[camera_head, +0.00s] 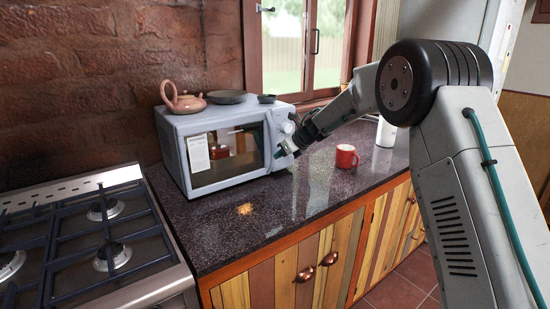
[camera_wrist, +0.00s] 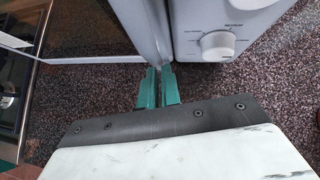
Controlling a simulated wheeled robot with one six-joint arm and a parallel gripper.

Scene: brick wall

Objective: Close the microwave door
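The white microwave (camera_head: 226,170) stands on the dark speckled counter against the brick wall. Its door (camera_head: 225,157), with a dark window, is at or close to the front of the body; I cannot tell whether it is fully shut. In the wrist view, the door (camera_wrist: 90,25) is on the left and the control panel with its knob (camera_wrist: 217,45) on the right. My gripper (camera_head: 287,150) is at the door's handle side, below the dials. In the wrist view, its green fingertips (camera_wrist: 158,72) are close together at the lower end of the pale vertical door edge or handle.
A teapot (camera_head: 183,102), a dark pan (camera_head: 227,97) and a small dark dish (camera_head: 267,99) sit on the microwave. A red mug (camera_head: 346,156) stands to its right, with a white cylinder (camera_head: 386,132) beyond. A gas hob (camera_head: 95,240) is at left. The counter in front is clear.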

